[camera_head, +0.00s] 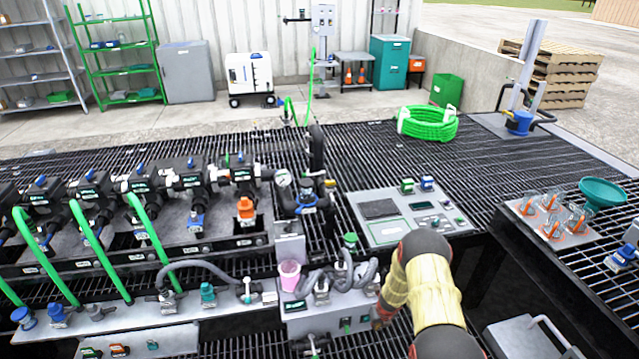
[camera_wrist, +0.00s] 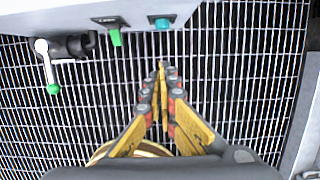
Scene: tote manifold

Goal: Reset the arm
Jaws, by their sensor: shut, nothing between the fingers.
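My gripper (camera_wrist: 161,72) is shut and empty in the wrist view. Its yellow and black fingers meet at the tips over bare black grating (camera_wrist: 230,75). In the head view, my yellow and black arm (camera_head: 428,285) reaches in from the bottom right, in front of the manifold bench. My fingers are mostly hidden there behind the arm. A grey panel (camera_wrist: 60,14) with a green switch lever (camera_wrist: 115,37), a teal button (camera_wrist: 162,23) and a white-handled valve (camera_wrist: 45,65) lies ahead of my fingertips, apart from them.
A row of black valves with green hoses (camera_head: 87,228) fills the left. A pink cup (camera_head: 290,275) stands near grey hoses. A control panel (camera_head: 407,215) lies behind my arm. A side bench (camera_head: 570,245) at right holds small glass items and a teal funnel (camera_head: 603,190).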

